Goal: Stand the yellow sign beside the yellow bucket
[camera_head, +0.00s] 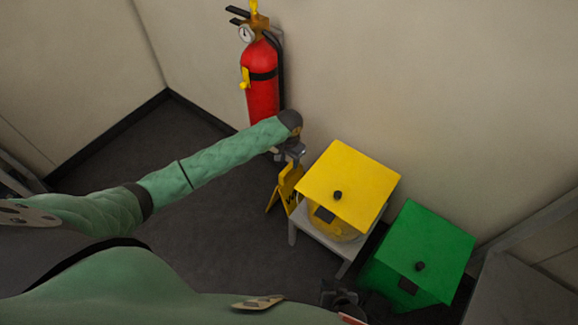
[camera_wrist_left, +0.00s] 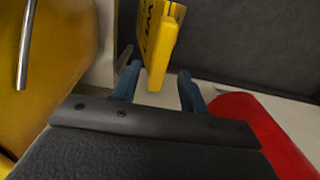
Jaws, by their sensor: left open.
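The yellow sign (camera_head: 284,188) stands on the floor, tilted in the picture, just left of the yellow bucket (camera_head: 350,187) and its white stand. My left gripper (camera_head: 293,160) is above the sign's top. In the left wrist view, my left gripper (camera_wrist_left: 158,88) is open. The top end of the yellow sign (camera_wrist_left: 162,50) shows between its two blue fingers, with a gap on at least the right side. The yellow bucket (camera_wrist_left: 50,75) fills the left of that view. My right gripper (camera_head: 342,296) is at the bottom of the head view, and its fingers are not clear.
A red fire extinguisher (camera_head: 262,85) is on the wall behind my left gripper; its red body (camera_wrist_left: 265,130) is close on the right in the wrist view. A green bin (camera_head: 425,250) stands right of the yellow bucket. Dark floor (camera_head: 215,215) left of the sign is clear.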

